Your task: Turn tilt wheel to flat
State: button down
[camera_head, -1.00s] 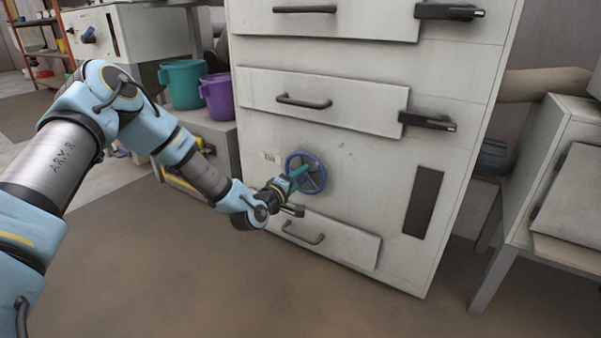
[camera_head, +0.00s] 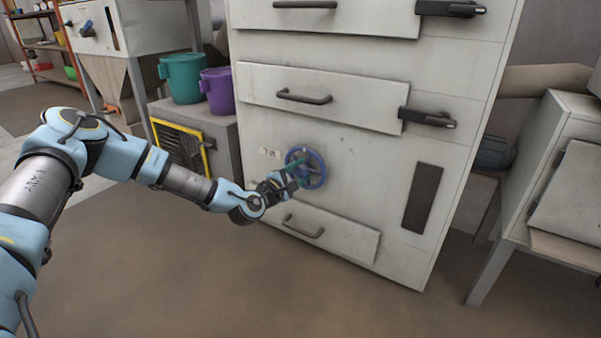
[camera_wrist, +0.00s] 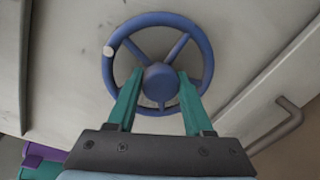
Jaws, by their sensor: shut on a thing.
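The tilt wheel is a blue spoked handwheel (camera_head: 309,168) on the front of the pale cabinet (camera_head: 350,170), between a wide middle panel and a low panel. In the wrist view the wheel (camera_wrist: 202,55) fills the upper middle, with a round hub and a pale knob or mark on its upper left rim. My gripper (camera_head: 292,172) reaches it from the left. Its two teal fingers, seen in the wrist view (camera_wrist: 160,88), stand either side of the lower hub and are shut on the wheel. The exact contact is partly hidden.
A low drawer-like panel with a handle (camera_head: 304,226) lies just below the wheel. A teal bucket (camera_head: 183,78) and a purple bucket (camera_head: 217,94) stand on a grey box at left. The floor in front is clear.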

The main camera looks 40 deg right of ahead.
jog(key=shift+s+f, duration=0.1)
jog(key=shift+f, duration=0.1)
dwell(0.3)
jog(key=c, duration=0.6)
grip_release()
jog(key=shift+o, duration=1.4)
jog(key=shift+r, duration=0.15)
jog(key=shift+a, duration=0.1)
jog(key=p+v, duration=0.3)
jog(key=v, duration=0.7)
jog(key=shift+a, duration=0.35)
